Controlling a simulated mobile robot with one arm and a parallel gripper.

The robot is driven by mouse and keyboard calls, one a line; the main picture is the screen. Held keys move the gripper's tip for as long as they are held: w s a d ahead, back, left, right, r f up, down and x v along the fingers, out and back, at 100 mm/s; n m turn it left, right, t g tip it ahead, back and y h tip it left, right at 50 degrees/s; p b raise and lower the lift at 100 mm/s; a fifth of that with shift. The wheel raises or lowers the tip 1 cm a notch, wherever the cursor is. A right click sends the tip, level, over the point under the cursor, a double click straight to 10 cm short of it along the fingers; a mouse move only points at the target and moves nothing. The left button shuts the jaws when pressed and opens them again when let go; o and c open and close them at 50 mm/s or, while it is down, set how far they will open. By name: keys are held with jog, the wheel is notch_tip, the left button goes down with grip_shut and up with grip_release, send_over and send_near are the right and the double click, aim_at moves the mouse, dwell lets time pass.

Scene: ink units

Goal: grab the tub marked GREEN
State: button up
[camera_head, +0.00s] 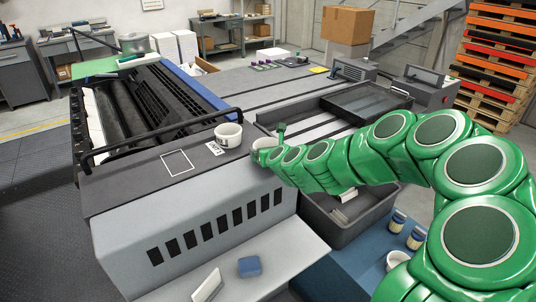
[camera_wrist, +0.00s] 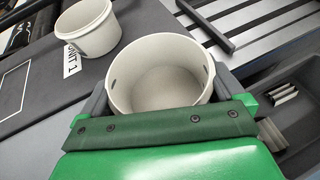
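A pale, empty tub (camera_wrist: 160,85) sits between the two dark fingers of my gripper (camera_wrist: 160,95) in the wrist view. The fingers press close on both its sides with no visible gap. In the head view this tub (camera_head: 263,144) is at the press's right edge, partly behind my green arm. A second pale tub (camera_wrist: 90,28) stands upright on the dark press top, beside the UNIT 1 label; it also shows in the head view (camera_head: 228,136). A further pale tub (camera_head: 397,260) is at the lower right, partly hidden by my arm. I cannot read GREEN on any tub.
The grey press (camera_head: 190,235) fills the middle, with black rollers and a bar at the left. A dark open tray (camera_head: 345,232) lies below my arm. Several small jars (camera_head: 397,221) stand on the blue surface. A blue block (camera_head: 250,267) lies on the front ledge.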

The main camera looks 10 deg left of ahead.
jog(key=shift+r, duration=0.15)
jog(key=shift+r, duration=0.55)
notch_tip(320, 180, up, 2)
jog(key=shift+r, duration=0.1)
jog(key=r+v, duration=0.1)
jog(key=v, duration=0.4)
jog(key=a+r+v, duration=0.1)
jog(key=v, duration=0.5)
jog(key=r+v, duration=0.1)
jog(key=v, duration=0.4)
jog(key=shift+a+r, duration=0.1)
